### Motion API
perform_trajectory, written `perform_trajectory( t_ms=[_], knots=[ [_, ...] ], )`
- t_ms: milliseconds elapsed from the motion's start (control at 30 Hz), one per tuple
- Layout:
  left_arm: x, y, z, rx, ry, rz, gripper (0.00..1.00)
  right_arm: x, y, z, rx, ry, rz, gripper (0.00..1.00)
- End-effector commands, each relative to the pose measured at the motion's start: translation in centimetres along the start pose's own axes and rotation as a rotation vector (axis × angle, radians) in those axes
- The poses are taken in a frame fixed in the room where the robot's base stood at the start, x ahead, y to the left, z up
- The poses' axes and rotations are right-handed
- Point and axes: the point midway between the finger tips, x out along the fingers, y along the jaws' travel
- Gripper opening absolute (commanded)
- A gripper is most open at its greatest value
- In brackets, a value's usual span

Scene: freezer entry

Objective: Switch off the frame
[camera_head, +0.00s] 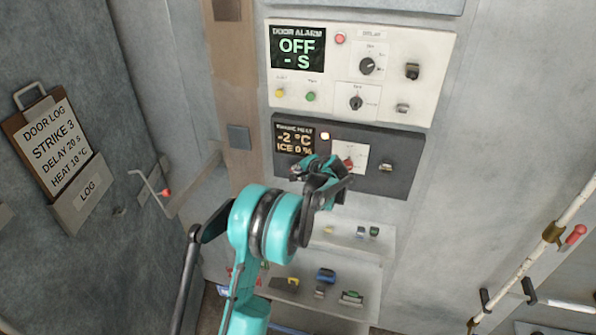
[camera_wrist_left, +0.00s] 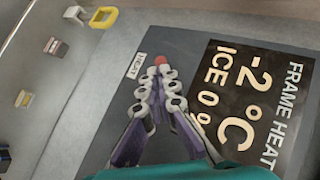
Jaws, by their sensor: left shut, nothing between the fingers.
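The dark frame heat panel (camera_head: 398,150) is on the wall under the white door alarm panel. Its display (camera_head: 292,141) reads -2 °C and ICE 0 %; it also shows in the left wrist view (camera_wrist_left: 245,105). A pale lamp (camera_head: 325,136) beside it looks lit. My left gripper (camera_head: 303,176) is shut and empty in front of the panel's lower left. In the left wrist view its fingertips (camera_wrist_left: 161,75) are at a red button (camera_wrist_left: 161,61) beside the HEAT label (camera_wrist_left: 137,65). I cannot tell whether they touch it. My right gripper is not in view.
The door alarm panel (camera_head: 430,65) above reads OFF and carries knobs, buttons and switches. A shelf (camera_head: 335,272) below holds several small objects. A door log clipboard (camera_head: 52,140) hangs at left.

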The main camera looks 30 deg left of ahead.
Motion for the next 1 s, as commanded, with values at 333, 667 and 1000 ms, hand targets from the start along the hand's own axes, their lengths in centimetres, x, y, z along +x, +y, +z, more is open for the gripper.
perform_trajectory(
  t_ms=[333, 667, 1000],
  knots=[
    [0.2, 0.6, 0.3, -0.038, 0.037, -0.038, 0.0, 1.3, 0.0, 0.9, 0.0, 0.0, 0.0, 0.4],
    [0.5, 1.4, 0.8, -0.096, 0.092, -0.097, 0.0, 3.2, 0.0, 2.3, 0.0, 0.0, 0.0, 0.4],
    [1.2, 2.8, 1.4, -0.229, 0.218, -0.23, 0.0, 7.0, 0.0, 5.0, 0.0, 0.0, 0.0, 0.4]
  ],
)
